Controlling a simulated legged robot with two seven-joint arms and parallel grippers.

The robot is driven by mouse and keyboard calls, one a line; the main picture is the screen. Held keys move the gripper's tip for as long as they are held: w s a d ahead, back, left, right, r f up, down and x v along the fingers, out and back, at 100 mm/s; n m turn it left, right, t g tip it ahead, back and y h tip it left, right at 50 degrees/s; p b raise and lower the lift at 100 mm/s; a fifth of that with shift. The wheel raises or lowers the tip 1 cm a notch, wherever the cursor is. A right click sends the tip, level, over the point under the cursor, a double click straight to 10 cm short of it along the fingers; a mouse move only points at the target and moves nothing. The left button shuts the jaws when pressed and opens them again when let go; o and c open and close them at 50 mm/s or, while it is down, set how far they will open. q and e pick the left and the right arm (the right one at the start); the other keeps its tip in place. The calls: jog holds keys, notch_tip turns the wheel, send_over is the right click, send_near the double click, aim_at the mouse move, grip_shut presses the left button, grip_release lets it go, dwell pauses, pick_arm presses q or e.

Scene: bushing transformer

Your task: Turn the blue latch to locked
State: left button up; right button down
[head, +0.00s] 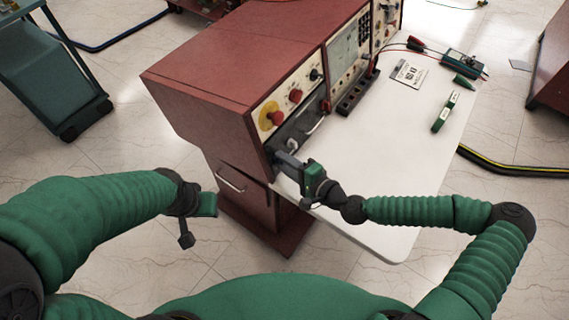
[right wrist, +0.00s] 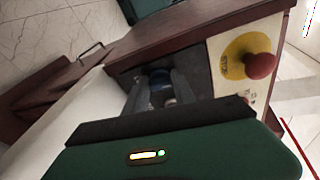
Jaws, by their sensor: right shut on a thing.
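The blue latch (right wrist: 158,80) shows in the right wrist view between the fingers of my right gripper (right wrist: 160,98), on a dark recessed panel of the red cabinet. My right gripper is shut on it. In the head view my right gripper (head: 280,160) is at the lower front of the cabinet and hides the latch. My left gripper (head: 205,206) hangs at the left, away from the cabinet; its fingers do not show clearly.
The red cabinet (head: 205,50) carries a red emergency button (head: 276,118) on a yellow plate; the button also shows in the right wrist view (right wrist: 260,66). A white worktop (head: 385,160) holds a green tool (head: 445,112) and a meter with cables (head: 458,62). A teal cart (head: 45,65) stands left.

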jog(key=shift+s+f+n+b, duration=0.15)
jog(key=shift+f+n+b, duration=0.2)
jog(key=shift+n, duration=0.45)
jog(key=c, duration=1.4)
grip_release()
jog(key=shift+c, duration=0.2)
jog(key=o, duration=0.4)
jog(key=shift+d+r, duration=0.15)
jog(key=shift+r, duration=0.1)
